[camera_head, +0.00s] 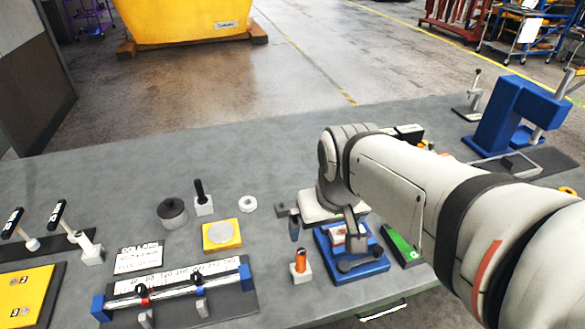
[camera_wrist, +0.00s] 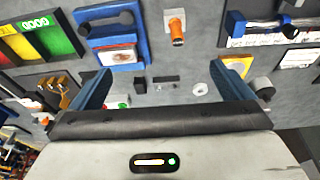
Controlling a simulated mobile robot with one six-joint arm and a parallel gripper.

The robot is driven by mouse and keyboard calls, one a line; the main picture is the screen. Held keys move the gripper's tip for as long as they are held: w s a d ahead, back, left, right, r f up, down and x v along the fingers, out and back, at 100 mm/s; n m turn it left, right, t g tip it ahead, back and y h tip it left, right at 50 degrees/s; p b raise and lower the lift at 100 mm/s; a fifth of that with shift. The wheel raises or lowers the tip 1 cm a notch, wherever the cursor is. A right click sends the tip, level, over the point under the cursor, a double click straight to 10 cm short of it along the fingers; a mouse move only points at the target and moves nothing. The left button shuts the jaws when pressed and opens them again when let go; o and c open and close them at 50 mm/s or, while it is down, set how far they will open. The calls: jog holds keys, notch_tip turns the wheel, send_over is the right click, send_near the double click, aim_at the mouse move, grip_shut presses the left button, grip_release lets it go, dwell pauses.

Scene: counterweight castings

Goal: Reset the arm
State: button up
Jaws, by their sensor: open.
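My arm reaches in from the right of the head view, over the grey workbench (camera_head: 110,170). My gripper (camera_head: 323,228) points down above the bench, near a blue tray (camera_head: 372,266). In the wrist view its two blue-grey fingers stand wide apart, and the gripper (camera_wrist: 171,75) is open with nothing between the fingers. Small dark blocks and a grey bench surface show below the gap. My arm hides part of the bench's right side.
An orange-topped post (camera_head: 301,266), a yellow plate (camera_head: 221,235) and a white ring (camera_head: 248,204) are near my gripper. A rod fixture (camera_head: 180,290) lies left, and a blue press (camera_head: 515,115) stands at right. The bench's back left is clear.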

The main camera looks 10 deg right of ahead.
jog(key=shift+s+a, duration=0.65)
jog(key=shift+s, duration=0.15)
